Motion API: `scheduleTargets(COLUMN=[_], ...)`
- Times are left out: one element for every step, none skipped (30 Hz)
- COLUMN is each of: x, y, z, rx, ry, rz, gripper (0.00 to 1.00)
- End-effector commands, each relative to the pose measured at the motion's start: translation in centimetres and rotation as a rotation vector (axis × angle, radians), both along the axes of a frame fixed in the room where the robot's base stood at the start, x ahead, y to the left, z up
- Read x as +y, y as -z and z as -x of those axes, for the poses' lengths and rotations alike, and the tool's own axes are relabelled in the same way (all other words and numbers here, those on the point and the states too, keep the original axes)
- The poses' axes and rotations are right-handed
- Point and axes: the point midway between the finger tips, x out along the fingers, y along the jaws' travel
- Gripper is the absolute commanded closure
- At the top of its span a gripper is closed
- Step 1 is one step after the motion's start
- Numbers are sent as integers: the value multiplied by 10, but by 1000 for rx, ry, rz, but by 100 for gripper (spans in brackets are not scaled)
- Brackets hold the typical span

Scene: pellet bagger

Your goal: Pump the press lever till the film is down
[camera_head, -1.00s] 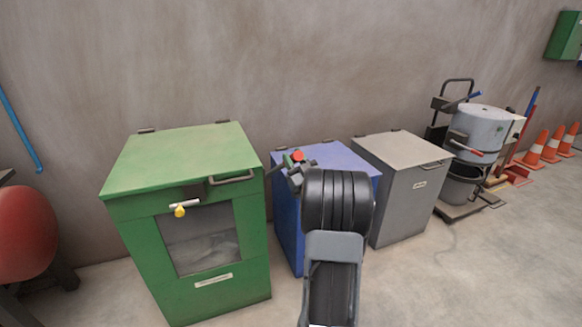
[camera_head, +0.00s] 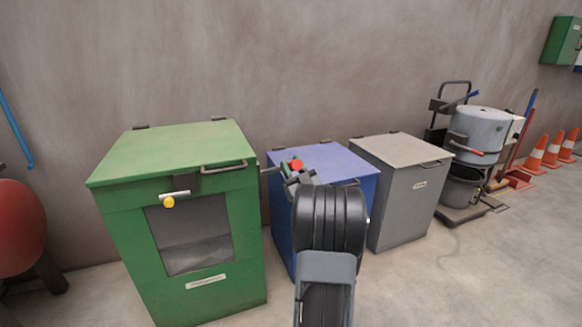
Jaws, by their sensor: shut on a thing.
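The green press (camera_head: 208,287) stands at left, its lid shut. Behind its front window (camera_head: 190,222), pale film lies in the lower part under a darker space. The press lever (camera_head: 268,170) sticks out from the right side of the press and ends in a red knob (camera_head: 297,165). My gripper (camera_head: 300,178) is shut on the lever near the knob. My wrist hides most of the fingers and part of the lever's end.
A blue bin (camera_head: 283,215) stands right behind my gripper, with a grey bin (camera_head: 405,205) beside it. A wheeled drum unit (camera_head: 480,135) and orange cones (camera_head: 552,150) are farther right. A red rounded tank (camera_head: 18,228) is at far left. Floor at front right is clear.

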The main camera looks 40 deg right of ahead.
Motion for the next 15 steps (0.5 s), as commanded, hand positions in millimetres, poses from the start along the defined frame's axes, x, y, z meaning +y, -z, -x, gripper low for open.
scheduleTargets(x=[-1, -1, -1, -1, 0, 0, 0, 0, 0, 0, 0, 0, 0, 0, 0], y=[0, 0, 0, 0, 0, 0, 0, 0, 0, 0, 0, 0, 0, 0, 0], z=[0, 0, 0, 0, 0, 0, 0, 0, 0, 0, 0, 0, 0, 0, 0], rx=[1, 1, 1, 1, 1, 2, 2, 1, 1, 1, 1, 1, 1, 1, 1], ry=[2, 2, 2, 2, 2, 1, 1, 1, 1, 1, 0, 0, 0, 0, 0], rz=[-2, -2, -2, -2, -2, -1, -1, -1, -1, -1, 0, 0, 0, 0, 0], gripper=[100, 100, 64, 62, 59, 55, 52, 49, 45, 42, 41, 41, 41, 41, 41])
